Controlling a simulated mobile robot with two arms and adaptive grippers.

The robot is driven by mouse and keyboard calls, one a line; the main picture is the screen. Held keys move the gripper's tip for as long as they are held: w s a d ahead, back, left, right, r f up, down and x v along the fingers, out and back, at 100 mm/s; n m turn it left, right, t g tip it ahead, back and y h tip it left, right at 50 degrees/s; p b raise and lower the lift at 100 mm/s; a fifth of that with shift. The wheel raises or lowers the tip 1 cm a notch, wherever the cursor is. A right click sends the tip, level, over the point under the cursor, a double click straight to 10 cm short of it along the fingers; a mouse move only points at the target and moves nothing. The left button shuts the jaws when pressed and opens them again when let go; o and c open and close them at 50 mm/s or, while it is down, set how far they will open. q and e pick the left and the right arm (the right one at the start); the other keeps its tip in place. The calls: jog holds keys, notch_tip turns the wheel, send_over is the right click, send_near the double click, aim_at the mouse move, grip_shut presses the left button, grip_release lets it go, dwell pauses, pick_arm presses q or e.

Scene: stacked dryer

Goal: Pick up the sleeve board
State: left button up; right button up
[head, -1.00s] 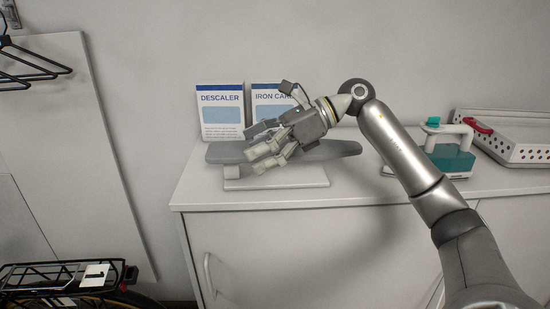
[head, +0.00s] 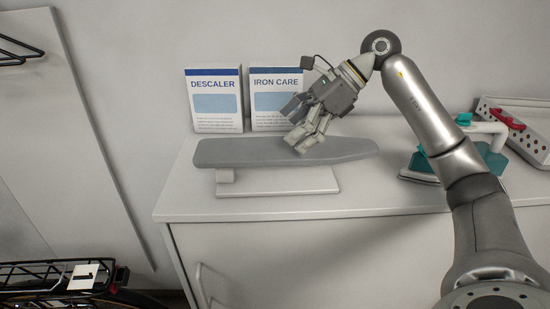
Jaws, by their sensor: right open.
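The sleeve board (head: 245,153) is a long grey padded board, narrowing toward the right, on a white base plate (head: 290,183). It lies on top of the white cabinet, upright on its base. My right gripper (head: 302,132) comes in from the right and hangs over the middle of the board, fingers pointing down and left. Its fingers are open and hide a small part of the board's upper surface. I cannot tell whether the fingertips touch the board. My left gripper is out of view.
Two boxes, DESCALER (head: 214,100) and IRON CARE (head: 273,98), stand behind the board against the wall. A teal and white iron (head: 486,150) and a white perforated tray (head: 530,140) are to the right. The white cabinet top (head: 185,200) is clear left of the board.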

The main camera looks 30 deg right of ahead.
aim_at(275, 147)
jog(key=shift+w+a+f, duration=0.2)
jog(key=shift+f, duration=0.05)
jog(key=shift+w+f, duration=0.15)
jog(key=shift+f, duration=0.1)
jog(key=p+x, duration=0.2)
jog(key=x, duration=0.1)
jog(key=shift+a+f, duration=0.1)
jog(key=shift+f, duration=0.3)
jog(key=shift+a+f, duration=0.2)
jog(key=shift+f, duration=0.1)
jog(key=shift+w+a+f, duration=0.1)
jog(key=shift+w+f, duration=0.1)
jog(key=shift+c, duration=0.9)
jog(key=c, duration=0.5)
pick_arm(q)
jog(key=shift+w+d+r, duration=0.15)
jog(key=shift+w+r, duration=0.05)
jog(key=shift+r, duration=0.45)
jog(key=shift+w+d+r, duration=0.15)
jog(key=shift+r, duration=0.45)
pick_arm(e)
jog(key=c, duration=0.4)
jog(key=shift+r, duration=0.15)
